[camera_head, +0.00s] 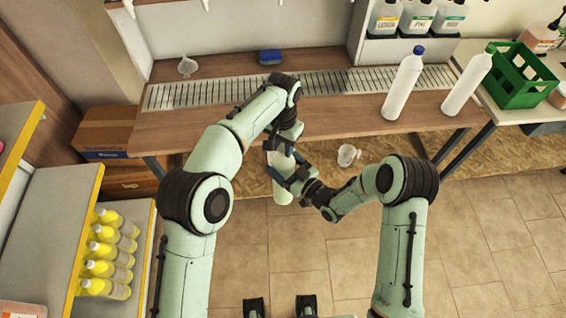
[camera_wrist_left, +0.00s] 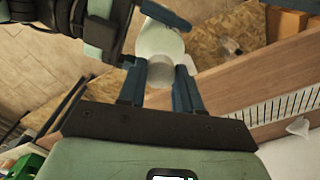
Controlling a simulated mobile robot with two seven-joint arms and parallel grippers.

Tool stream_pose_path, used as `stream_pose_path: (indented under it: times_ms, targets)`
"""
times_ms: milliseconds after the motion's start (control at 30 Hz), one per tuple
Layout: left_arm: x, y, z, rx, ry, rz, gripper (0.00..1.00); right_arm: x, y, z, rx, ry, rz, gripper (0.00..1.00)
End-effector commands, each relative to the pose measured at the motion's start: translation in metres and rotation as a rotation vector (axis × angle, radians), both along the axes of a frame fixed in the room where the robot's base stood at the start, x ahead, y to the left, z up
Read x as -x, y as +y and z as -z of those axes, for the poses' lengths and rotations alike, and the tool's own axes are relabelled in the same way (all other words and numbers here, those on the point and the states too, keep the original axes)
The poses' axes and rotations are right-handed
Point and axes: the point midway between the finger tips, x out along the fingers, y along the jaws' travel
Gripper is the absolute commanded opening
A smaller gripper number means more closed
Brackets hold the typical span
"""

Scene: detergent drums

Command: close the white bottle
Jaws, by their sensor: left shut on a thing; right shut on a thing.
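The white bottle (camera_head: 283,193) is held in front of the table's front edge, between my two grippers. My right gripper (camera_head: 290,180) is shut around its body from the right. My left gripper (camera_head: 281,147) is above it, shut on a pale cap at the bottle's top. In the left wrist view, the blue fingers of my left gripper (camera_wrist_left: 160,85) press on both sides of this pale grey-white cap (camera_wrist_left: 160,72). The bottle's body (camera_wrist_left: 160,40) shows just beyond it, with a right gripper finger across it. I cannot tell whether the cap is seated on the neck.
Two white bottles, one blue-capped (camera_head: 403,85) and one green-capped (camera_head: 468,83), stand on the table (camera_head: 210,125) at the right. A green crate (camera_head: 518,75) is beyond them. A clear cup (camera_head: 187,67) and blue sponge (camera_head: 270,57) are at the back. A clear jug (camera_head: 348,155) is below the table edge.

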Motion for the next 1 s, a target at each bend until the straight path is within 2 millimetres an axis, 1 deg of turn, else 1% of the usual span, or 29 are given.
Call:
stream_pose_path:
  times_ms: [33,100,400,500,600,767,800,833,867,1000]
  targets:
    - [-0.0016,0.0013,-0.0005,0.0,-0.005,0.112,0.0,0.0001,0.002,-0.0034,-0.004,-0.008,-0.005,0.0]
    - [-0.0014,0.0012,-0.0004,0.0,-0.004,0.28,0.0,0.0001,0.002,-0.0034,-0.004,-0.008,-0.005,0.0]
    - [-0.0011,0.0008,0.0001,0.002,-0.006,0.995,0.0,0.0002,0.0021,-0.0033,-0.004,-0.008,-0.005,0.0]
    - [-0.0011,0.001,0.0003,0.002,-0.006,1.208,0.0,0.0002,0.0021,-0.0033,-0.004,-0.008,-0.005,0.0]
    - [-0.001,0.0009,0.0002,0.001,-0.005,1.369,0.0,0.0,0.0021,-0.0033,-0.004,-0.008,-0.005,0.0]
    - [-0.0008,0.0006,0.0,0.001,-0.005,1.366,0.0,0.0,0.002,-0.0033,-0.004,-0.008,-0.005,0.0]
    - [-0.0009,0.0005,0.0,0.001,-0.005,1.366,0.47,-0.0001,0.0019,-0.0033,-0.004,-0.008,-0.004,0.0]
    - [-0.0007,0.0005,0.0,0.001,-0.005,1.366,0.56,-0.0001,0.0019,-0.0033,-0.004,-0.008,-0.004,0.0]
    - [-0.0007,0.0005,0.0001,0.001,-0.005,1.365,0.63,-0.0002,0.0018,-0.0033,-0.004,-0.008,-0.004,0.0]
    - [-0.0004,0.0003,0.0002,0.002,-0.003,1.365,0.63,-0.0004,0.0016,-0.0034,-0.004,-0.008,-0.003,0.0]
